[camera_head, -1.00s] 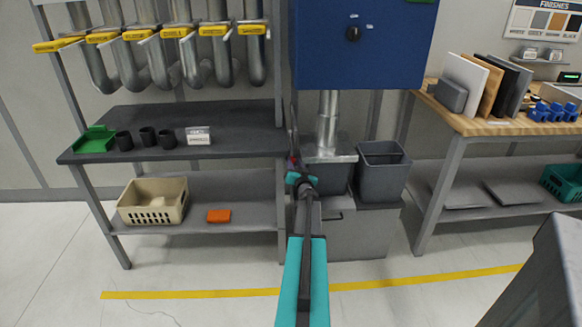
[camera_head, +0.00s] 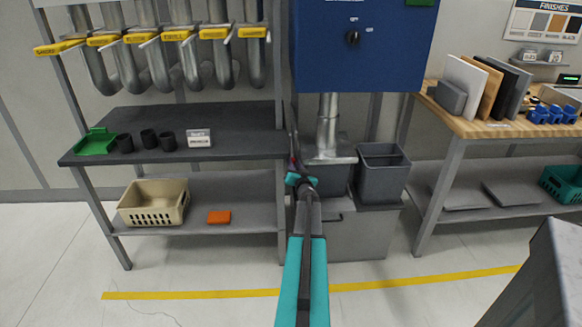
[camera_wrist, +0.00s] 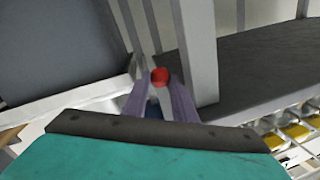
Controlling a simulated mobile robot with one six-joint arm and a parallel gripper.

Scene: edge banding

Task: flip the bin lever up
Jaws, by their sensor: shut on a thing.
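The red round knob (camera_wrist: 160,76) of the bin lever shows in the wrist view, between the two fingers of my gripper (camera_wrist: 158,92). The fingers are shut on it. The lever's shaft is mostly hidden behind the fingers, so I cannot tell its angle. In the head view my gripper (camera_head: 294,162) is small and dark, beside the metal duct hood over the grey bin (camera_head: 337,180). A tiny red spot shows there, too small to make out.
A dark shelf (camera_head: 235,122) with black cups stands left of my gripper. A blue cabinet (camera_head: 385,55) hangs above, with a metal duct (camera_head: 327,130) below it. A second grey bin (camera_head: 383,180) stands to the right. Open floor lies in front.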

